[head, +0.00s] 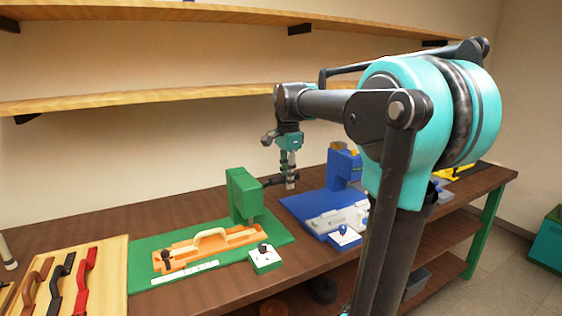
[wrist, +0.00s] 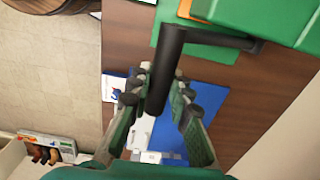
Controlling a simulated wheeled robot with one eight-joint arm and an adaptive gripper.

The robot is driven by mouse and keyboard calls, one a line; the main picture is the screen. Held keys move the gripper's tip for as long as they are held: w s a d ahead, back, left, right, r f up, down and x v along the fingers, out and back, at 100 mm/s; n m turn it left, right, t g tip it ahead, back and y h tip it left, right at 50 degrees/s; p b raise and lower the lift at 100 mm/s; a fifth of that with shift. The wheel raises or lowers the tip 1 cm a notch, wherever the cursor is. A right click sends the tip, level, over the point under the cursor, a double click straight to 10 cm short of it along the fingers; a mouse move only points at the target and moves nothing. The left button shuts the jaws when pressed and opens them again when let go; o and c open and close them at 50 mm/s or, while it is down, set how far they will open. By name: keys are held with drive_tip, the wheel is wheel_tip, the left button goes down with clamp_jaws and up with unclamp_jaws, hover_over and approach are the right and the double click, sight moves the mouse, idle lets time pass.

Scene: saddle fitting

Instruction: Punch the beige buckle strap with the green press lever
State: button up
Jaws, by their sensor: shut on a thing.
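The green press (head: 243,195) stands on a green base plate (head: 150,262). Its black lever (head: 273,181) sticks out to the right, and its dark cylindrical grip (wrist: 167,65) shows large in the wrist view. My gripper (head: 290,180) is shut on this grip, with a finger on each side of it in the wrist view (wrist: 160,108). The beige buckle strap (head: 210,238) lies in an orange fixture (head: 240,236) in front of and partly under the press. The punch tip over the strap is too small to make out.
A blue press (head: 344,165) on a blue plate with pale parts stands to the right. A wall shelf (head: 150,101) runs above.

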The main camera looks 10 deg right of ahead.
drive_tip(key=shift+w+a+r, duration=0.3)
drive_tip(key=shift+w+r, duration=0.6)
drive_tip(key=shift+w, duration=0.05)
drive_tip(key=shift+w+a+r, duration=0.3)
drive_tip(key=shift+w+r, duration=0.6)
drive_tip(key=shift+o, duration=1.4)
drive_tip(key=shift+w+r, duration=0.25)
drive_tip(key=shift+w, duration=0.05)
drive_tip(key=shift+o, duration=0.2)
drive_tip(key=shift+a, duration=0.1)
drive_tip(key=o, duration=0.6)
drive_tip(key=shift+r, duration=0.1)
drive_tip(key=shift+s+r, duration=0.1)
drive_tip(key=shift+r, duration=2.8)
